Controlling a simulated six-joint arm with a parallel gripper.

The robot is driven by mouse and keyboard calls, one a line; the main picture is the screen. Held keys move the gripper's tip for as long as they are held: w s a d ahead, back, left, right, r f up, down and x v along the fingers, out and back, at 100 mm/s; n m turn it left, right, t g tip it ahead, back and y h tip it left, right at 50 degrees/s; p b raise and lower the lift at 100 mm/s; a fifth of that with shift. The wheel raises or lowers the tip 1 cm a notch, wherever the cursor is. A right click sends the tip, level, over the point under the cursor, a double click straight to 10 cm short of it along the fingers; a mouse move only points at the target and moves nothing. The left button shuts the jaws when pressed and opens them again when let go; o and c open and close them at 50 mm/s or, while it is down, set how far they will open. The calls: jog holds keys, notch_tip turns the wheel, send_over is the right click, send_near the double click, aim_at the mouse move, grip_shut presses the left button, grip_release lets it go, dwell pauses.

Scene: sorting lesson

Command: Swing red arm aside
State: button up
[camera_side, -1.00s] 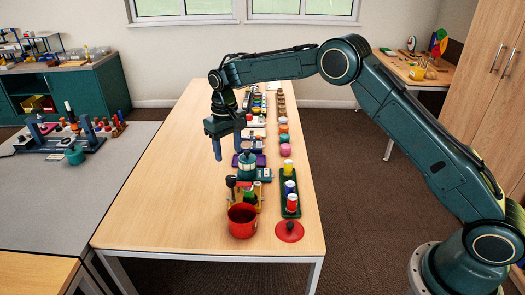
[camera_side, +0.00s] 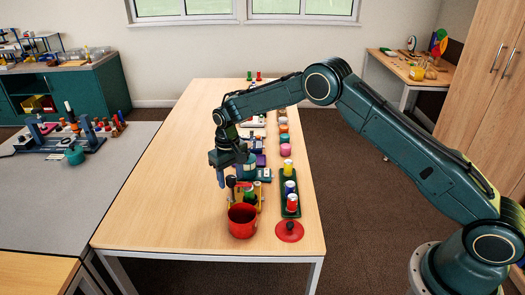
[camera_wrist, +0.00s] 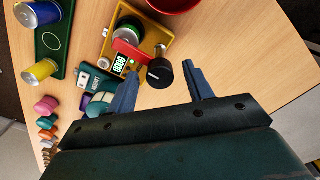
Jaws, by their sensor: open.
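A yellow device (camera_wrist: 153,41) carries a green cylinder with a silver top (camera_wrist: 128,30) and a small display. A flat red arm (camera_wrist: 130,50) lies beside the cylinder, its far end close to a black knob (camera_wrist: 160,73). My gripper (camera_wrist: 161,70) is open and empty. In the wrist view the knob shows between its fingertips. In the side view my gripper (camera_side: 231,178) hangs just above the device's back left; I cannot tell any contact.
The red cup (camera_side: 242,227) stands in front of the device and a red lid (camera_side: 289,231) lies to its right. A green tray (camera_side: 283,207) with upright cans runs alongside. More devices line the table behind. The left side of the table (camera_side: 165,190) is clear.

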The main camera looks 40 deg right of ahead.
jog(key=c, duration=1)
jog(key=shift+o, duration=0.2)
jog(key=shift+n, duration=0.4)
jog(key=n, duration=0.3)
jog(key=shift+n, duration=0.3)
jog(key=n, duration=0.4)
jog(key=shift+w, duration=0.1)
jog(key=n, duration=0.9)
jog(key=shift+r+n, duration=0.1)
jog(key=shift+n, duration=0.2)
